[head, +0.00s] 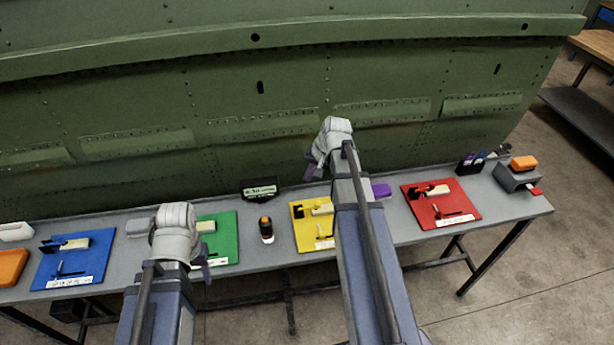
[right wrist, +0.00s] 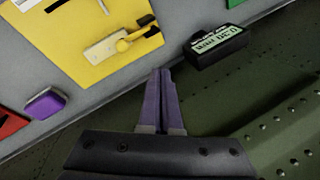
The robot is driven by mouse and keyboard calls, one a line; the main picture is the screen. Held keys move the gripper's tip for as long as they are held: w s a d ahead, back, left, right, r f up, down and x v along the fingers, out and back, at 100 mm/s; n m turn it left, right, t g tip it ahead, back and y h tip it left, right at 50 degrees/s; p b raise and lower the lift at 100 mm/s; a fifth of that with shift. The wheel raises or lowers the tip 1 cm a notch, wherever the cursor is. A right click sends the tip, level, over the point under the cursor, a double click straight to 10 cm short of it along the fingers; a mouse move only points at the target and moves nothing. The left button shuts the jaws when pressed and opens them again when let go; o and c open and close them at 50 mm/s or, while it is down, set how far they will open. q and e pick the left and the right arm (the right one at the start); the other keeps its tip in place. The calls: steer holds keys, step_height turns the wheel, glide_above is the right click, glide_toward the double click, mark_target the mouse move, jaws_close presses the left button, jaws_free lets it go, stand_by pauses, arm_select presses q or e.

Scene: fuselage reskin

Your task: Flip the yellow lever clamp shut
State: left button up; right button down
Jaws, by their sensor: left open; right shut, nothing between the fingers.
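The yellow board (head: 302,238) lies on the bench, partly hidden by my right arm in the head view; it also shows in the right wrist view (right wrist: 85,65). On it is the lever clamp, with a yellow lever (right wrist: 138,38), a cream block (right wrist: 103,49) and a black part at the board's edge. I cannot tell the lever's exact angle. My right gripper (head: 313,168) is above the bench's back edge; its purple fingers (right wrist: 161,72) are shut and empty, apart from the lever in the picture. My left gripper (head: 206,272) is open near the green board (head: 228,225), its fingers mostly hidden.
A digital display box (head: 260,189) stands behind the yellow board, right of my fingers in the wrist view (right wrist: 218,46). A purple block (head: 381,191), red board (head: 460,212), blue board (head: 50,270) and dark bottle (head: 266,230) are on the bench. The green fuselage (head: 230,90) rises behind.

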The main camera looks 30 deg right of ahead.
arm_select(q)
steer(key=shift+r+p, duration=1.95)
steer(key=shift+r, duration=0.55)
arm_select(e)
steer(key=s+d+r, duration=0.4)
steer(key=d+r, duration=0.1)
steer(key=shift+d, duration=0.3)
arm_select(q)
step_height(320, 180, down, 10)
steer(key=b, duration=0.9)
steer(key=shift+r+b, duration=0.2)
steer(key=shift+b, duration=0.1)
arm_select(e)
steer(key=s+a+f+n+g+h, duration=0.1)
steer(key=s+a+f+n, duration=0.2)
steer(key=a, duration=0.8)
steer(key=s+a+f+n+g+h, duration=0.1)
steer(key=s+a+f+n, duration=0.3)
steer(key=a, duration=0.7)
steer(key=s+a+f+n+g+h, duration=0.1)
steer(key=s+a+f+n, duration=0.3)
steer(key=a, duration=0.6)
steer(key=shift+s+a+n+g, duration=0.4)
steer(key=shift+s+n, duration=0.5)
steer(key=shift+s, duration=0.2)
